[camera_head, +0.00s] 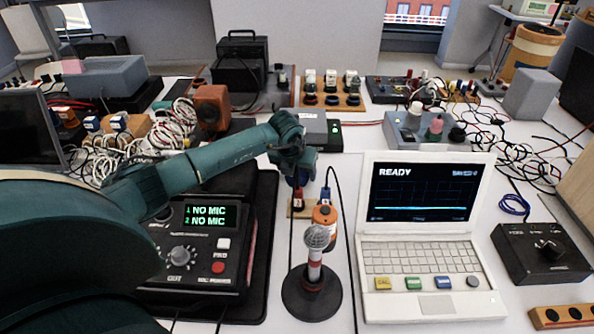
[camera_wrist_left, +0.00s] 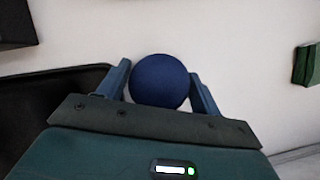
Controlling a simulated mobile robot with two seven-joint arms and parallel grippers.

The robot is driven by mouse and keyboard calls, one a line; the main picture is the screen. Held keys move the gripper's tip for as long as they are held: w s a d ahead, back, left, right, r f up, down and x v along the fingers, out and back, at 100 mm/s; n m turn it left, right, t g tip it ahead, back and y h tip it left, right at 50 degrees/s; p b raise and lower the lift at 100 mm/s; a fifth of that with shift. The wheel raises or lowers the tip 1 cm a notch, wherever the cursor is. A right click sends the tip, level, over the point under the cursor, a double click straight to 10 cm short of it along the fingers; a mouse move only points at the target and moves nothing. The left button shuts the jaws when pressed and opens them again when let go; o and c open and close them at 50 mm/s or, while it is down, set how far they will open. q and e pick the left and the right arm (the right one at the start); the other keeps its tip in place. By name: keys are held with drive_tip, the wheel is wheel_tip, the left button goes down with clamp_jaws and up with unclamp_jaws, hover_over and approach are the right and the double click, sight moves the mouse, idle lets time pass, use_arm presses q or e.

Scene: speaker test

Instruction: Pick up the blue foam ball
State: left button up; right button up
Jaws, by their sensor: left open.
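The blue foam ball (camera_wrist_left: 159,81) shows whole in the left wrist view, lying between the two fingers of my left gripper (camera_wrist_left: 160,88). The jaws are open, one finger on each side of the ball; I cannot tell if either touches it. In the head view my left gripper (camera_head: 297,165) points down behind the microphone, and a dark blue part of the ball (camera_head: 297,180) shows just under it, mostly hidden. My right gripper is not in view.
A microphone on a round black stand (camera_head: 312,290) and an orange cylinder (camera_head: 325,216) stand close in front. A black device (camera_head: 195,270) reading "NO MIC" is at left, a white laptop (camera_head: 425,240) at right. Cables run between them.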

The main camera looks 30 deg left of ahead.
use_arm(q)
drive_tip(key=shift+c, duration=0.3)
drive_tip(key=c, duration=0.7)
drive_tip(key=shift+o, duration=0.2)
